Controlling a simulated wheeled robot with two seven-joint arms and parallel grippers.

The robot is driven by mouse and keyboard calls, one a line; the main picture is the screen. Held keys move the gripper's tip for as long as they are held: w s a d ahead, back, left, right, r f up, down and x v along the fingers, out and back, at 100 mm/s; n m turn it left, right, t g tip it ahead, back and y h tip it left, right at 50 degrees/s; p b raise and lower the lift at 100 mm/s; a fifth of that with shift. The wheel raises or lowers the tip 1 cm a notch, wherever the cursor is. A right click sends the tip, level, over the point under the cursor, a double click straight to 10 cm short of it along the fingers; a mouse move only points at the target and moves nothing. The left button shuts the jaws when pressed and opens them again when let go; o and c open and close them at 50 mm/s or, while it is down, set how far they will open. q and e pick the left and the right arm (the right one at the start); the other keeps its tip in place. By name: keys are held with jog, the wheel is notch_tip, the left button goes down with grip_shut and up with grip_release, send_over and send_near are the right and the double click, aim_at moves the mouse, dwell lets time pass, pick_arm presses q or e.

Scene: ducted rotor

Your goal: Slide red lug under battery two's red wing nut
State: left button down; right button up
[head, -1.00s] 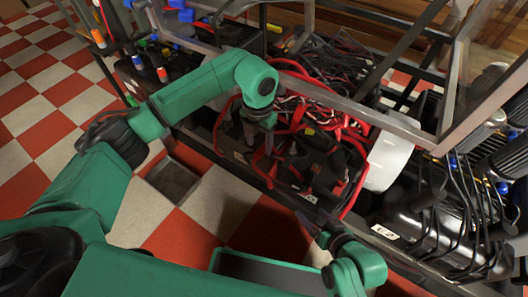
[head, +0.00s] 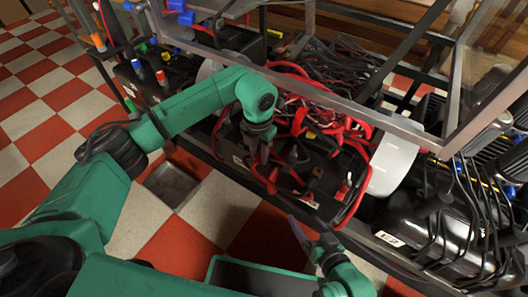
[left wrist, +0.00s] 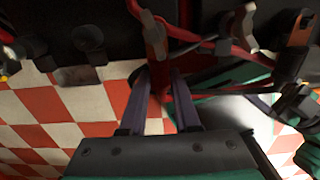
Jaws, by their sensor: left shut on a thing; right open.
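My left gripper (head: 266,178) is low over the front edge of the black battery (head: 235,147). In the left wrist view its two fingers (left wrist: 160,78) straddle a thin red cable (left wrist: 158,95), with a red piece (left wrist: 153,36) just beyond the tips. I cannot tell whether this piece is the lug or the wing nut; the lug's seating is hidden. An orange-red terminal piece (head: 342,191) stands on the battery box further right, and an orange one also shows in the left wrist view (left wrist: 301,30). My right gripper (head: 309,232) is open and empty in front of the batteries.
Tangled red and black cables (head: 310,110) lie behind the batteries, under a grey metal frame bar (head: 330,103). A white curved part (head: 392,165) stands to the right.

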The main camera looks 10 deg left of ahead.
pick_arm(q)
jog(key=shift+s+a+p, duration=0.35)
jog(key=shift+s+p, duration=0.05)
jog(key=shift+s, duration=0.45)
jog(key=shift+s+a+p, duration=0.35)
jog(key=shift+s+p, duration=0.05)
jog(key=shift+s, duration=0.45)
jog(key=r+p, duration=0.1)
jog(key=s+r+p, duration=0.1)
jog(key=r, duration=0.1)
jog(key=shift+a+p, duration=0.2)
jog(key=shift+p, duration=0.2)
jog(key=s+d+f+b, duration=0.1)
jog(key=s+d+b, duration=0.1)
jog(key=d, duration=0.9)
jog(key=s+d+f+b, duration=0.2)
jog(key=s+d, duration=0.3)
jog(key=d, duration=0.7)
